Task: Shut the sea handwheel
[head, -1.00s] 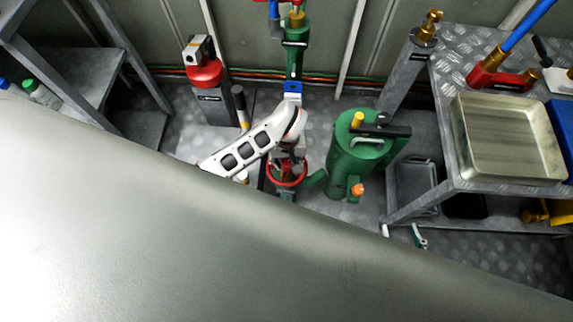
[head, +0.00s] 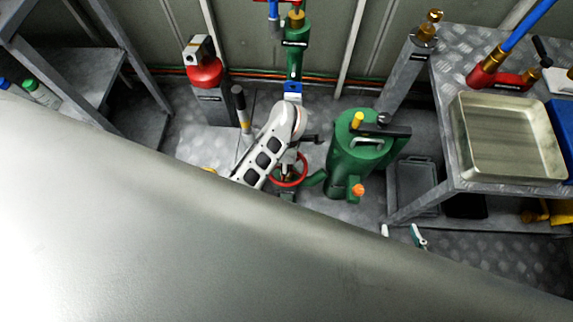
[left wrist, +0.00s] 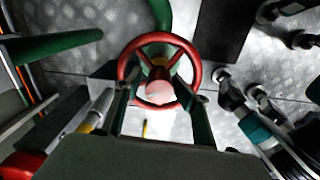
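The red handwheel (head: 304,174) sits low on green pipework in the middle of the head view, left of a green cylinder. My left arm hides part of it. In the left wrist view the handwheel (left wrist: 125,65) is seen nearly face on, with its spokes and hub. My left gripper (left wrist: 161,108) is open, its two fingers apart near the left and right sides of the rim. I cannot tell whether they touch it. My right gripper (head: 402,234) shows two separated light fingertips at the lower right, apart from the wheel.
The green cylinder (head: 350,165) stands close right of the wheel. A red-topped grey post (head: 205,75) and a black-handled lever (head: 239,98) are at the left. A metal bench with a tray (head: 505,172) is at the right. A large grey surface (head: 200,260) fills the foreground.

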